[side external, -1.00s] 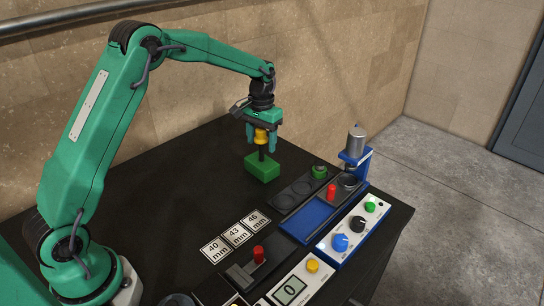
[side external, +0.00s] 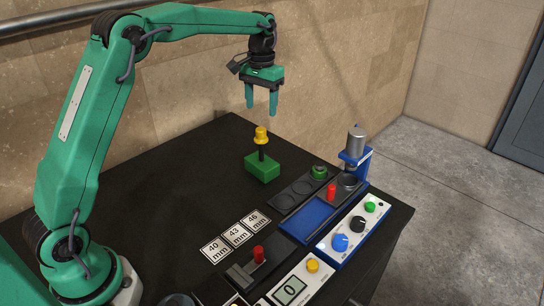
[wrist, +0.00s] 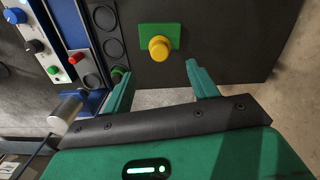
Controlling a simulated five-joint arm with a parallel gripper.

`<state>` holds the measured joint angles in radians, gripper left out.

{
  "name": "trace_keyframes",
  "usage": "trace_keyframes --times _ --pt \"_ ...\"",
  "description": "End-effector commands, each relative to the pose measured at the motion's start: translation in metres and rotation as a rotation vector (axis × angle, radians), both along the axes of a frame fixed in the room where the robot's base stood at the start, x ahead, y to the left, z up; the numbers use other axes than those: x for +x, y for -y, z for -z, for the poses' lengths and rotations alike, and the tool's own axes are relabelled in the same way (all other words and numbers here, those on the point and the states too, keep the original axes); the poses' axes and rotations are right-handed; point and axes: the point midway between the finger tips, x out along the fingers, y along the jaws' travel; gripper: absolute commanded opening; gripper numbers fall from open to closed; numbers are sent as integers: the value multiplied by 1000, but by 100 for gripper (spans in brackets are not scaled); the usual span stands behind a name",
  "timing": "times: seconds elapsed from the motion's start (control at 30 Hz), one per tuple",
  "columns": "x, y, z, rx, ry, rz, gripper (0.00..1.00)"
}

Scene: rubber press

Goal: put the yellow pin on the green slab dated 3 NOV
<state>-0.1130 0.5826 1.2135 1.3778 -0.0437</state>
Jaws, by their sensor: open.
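The yellow pin (side external: 261,135) has a yellow head on a dark stem. It stands upright on the green slab (side external: 262,169), which lies on the black table. The wrist view shows the yellow pin (wrist: 159,48) over the middle of the green slab (wrist: 173,31). A date on the slab is not readable in either view. My gripper (side external: 261,113) is open and empty, above the pin and apart from it. In the wrist view my gripper (wrist: 157,78) has its fingers spread, with the pin beyond their tips.
To the right are a dark tray with round recesses (side external: 302,187), a blue press (side external: 354,150) and a control box with knobs (side external: 350,232). Size cards (side external: 236,235) lie nearer the front. The table left of the slab is clear.

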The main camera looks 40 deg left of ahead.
Motion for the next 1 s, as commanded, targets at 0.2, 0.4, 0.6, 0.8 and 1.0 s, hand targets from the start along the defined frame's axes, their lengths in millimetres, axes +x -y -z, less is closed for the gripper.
trace_keyframes --times 0.2,0.4,0.6,0.8,1.0 --pt "0 0 -9 0 0 0 59" --pt "0 0 -9 0 0 0 59" --pt "0 0 -9 0 -1 0 59" --pt "-1 0 -10 0 2 1 59" --pt "-13 4 -23 3 26 8 59"
